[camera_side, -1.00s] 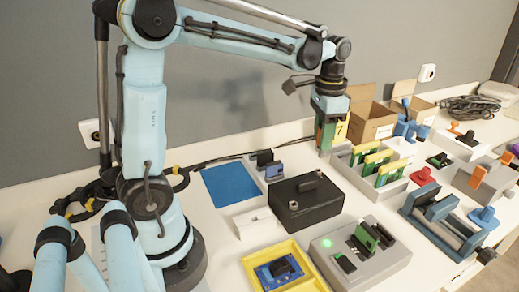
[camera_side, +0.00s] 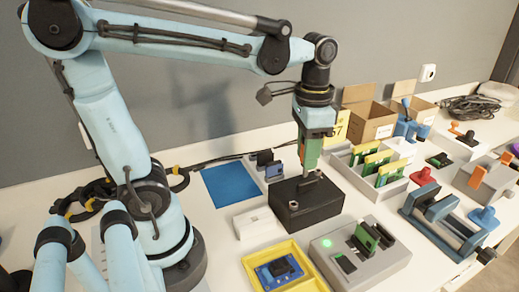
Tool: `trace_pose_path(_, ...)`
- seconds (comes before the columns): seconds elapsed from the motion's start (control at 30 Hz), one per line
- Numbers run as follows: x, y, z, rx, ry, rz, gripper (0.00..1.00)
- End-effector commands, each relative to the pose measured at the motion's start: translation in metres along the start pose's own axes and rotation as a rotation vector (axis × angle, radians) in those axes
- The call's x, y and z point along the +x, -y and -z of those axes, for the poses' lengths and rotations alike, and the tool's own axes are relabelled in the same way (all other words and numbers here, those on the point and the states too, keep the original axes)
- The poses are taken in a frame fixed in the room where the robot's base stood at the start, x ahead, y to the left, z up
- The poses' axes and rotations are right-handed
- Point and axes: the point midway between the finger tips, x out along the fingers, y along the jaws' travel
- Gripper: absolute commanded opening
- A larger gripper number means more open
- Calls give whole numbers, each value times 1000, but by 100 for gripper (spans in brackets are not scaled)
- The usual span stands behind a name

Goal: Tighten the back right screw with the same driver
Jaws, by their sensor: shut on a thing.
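A black box (camera_side: 310,212) sits on the white table in the middle of the view. My gripper (camera_side: 313,134) is shut on the driver (camera_side: 311,154), which has a green and orange body and hangs upright. The driver is over the back part of the box, and its lower end reaches close to the lid. I cannot tell whether its tip touches a screw. The back right screw cannot be made out behind the driver and the raised part of the lid.
A white tray with green boards (camera_side: 345,175) stands close right of the box. A grey fixture with a green light (camera_side: 383,268) and a yellow tray (camera_side: 256,286) are in front. A small grey holder (camera_side: 273,172) is behind left. A blue mat (camera_side: 230,184) lies left.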

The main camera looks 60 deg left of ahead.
Motion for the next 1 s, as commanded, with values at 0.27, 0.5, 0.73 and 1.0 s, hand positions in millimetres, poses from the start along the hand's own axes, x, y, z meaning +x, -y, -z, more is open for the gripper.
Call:
trace_pose_path(0.27,2,-21,-24,1,0,0,0)
trace_pose_path(0.5,12,-22,-26,0,0,0,0)
trace_pose_path(0.73,33,-22,-25,0,0,0,0)
trace_pose_path(1.0,36,-22,-26,0,0,0,0)
